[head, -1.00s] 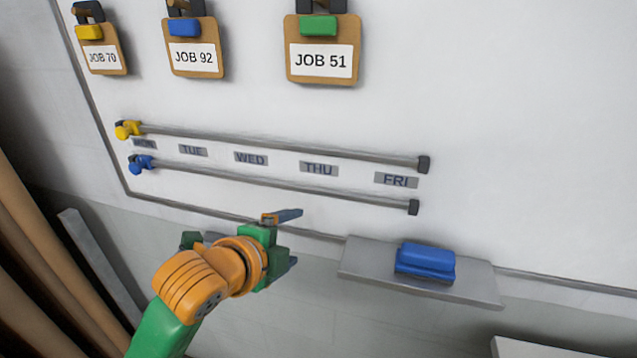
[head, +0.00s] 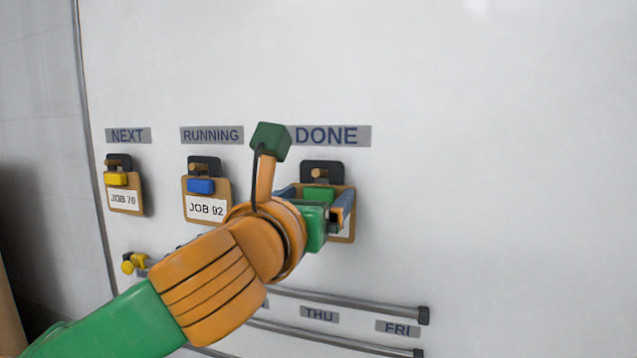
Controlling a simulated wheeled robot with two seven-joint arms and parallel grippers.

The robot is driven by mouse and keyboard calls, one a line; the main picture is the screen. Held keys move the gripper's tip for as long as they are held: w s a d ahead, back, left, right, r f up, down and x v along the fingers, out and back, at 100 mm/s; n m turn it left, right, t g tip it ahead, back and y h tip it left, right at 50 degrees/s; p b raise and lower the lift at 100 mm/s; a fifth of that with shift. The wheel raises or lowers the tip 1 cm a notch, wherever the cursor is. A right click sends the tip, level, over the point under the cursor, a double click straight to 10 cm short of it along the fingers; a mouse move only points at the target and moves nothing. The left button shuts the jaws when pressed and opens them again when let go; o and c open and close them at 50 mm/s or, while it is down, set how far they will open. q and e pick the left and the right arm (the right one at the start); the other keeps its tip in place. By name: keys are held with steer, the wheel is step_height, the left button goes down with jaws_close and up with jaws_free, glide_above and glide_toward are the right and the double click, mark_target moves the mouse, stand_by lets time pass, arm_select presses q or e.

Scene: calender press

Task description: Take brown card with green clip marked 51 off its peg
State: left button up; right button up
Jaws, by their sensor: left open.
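The brown card with the green clip (head: 319,194) hangs on its peg (head: 318,173) under the DONE label. Its lower right corner (head: 345,238) shows past my gripper, and its number is hidden behind my gripper and wrist. My left gripper (head: 316,196) is open in front of this card, with one finger towards each side of it. I cannot tell whether the fingers touch the card. My right gripper is not in view.
The JOB 92 card (head: 206,209) with a blue clip hangs left under RUNNING, and the JOB 70 card (head: 124,200) with a yellow clip under NEXT. Rails (head: 370,307) run below. The whiteboard right of DONE is clear.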

arm_select(q)
steer(key=shift+s, duration=0.2)
steer(key=c, duration=1.4)
steer(key=shift+r+b, duration=0.1)
steer(key=shift+b, duration=0.5)
steer(key=b+v, duration=0.2)
steer(key=v, duration=0.4)
steer(key=b+v, duration=0.3)
steer(key=v, duration=0.3)
steer(key=b+v, duration=0.3)
steer(key=v, duration=0.3)
steer(key=shift+r, duration=0.3)
